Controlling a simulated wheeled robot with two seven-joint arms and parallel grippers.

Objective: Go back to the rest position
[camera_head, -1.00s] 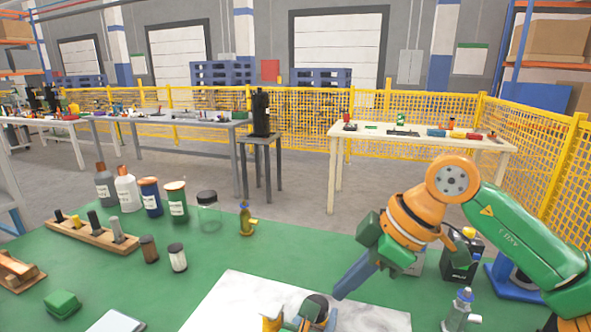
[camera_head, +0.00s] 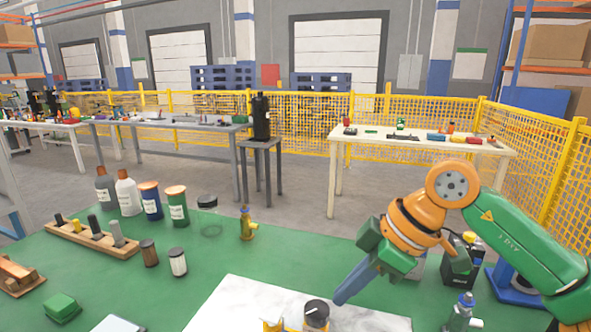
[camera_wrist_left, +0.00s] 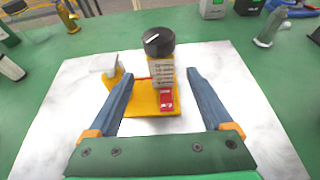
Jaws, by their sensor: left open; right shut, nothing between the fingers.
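My left gripper (camera_wrist_left: 160,75) shows in the left wrist view, open, with its two blue fingers spread apart. Beyond and between the fingers stands a yellow compressor unit (camera_wrist_left: 145,103) with a black knob-like top (camera_wrist_left: 158,41), a label and a red switch; no finger visibly grips it. The left gripper is out of the head view.
The white marbled board (camera_head: 245,300) lies on the green table (camera_head: 110,270). Bottles and jars, a wooden rack (camera_head: 92,238) and a green block (camera_head: 62,307) stand left. A brass fitting (camera_head: 247,224) stands behind the board. A grey fitting (camera_head: 462,312) and black box (camera_head: 460,262) are near my right arm.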

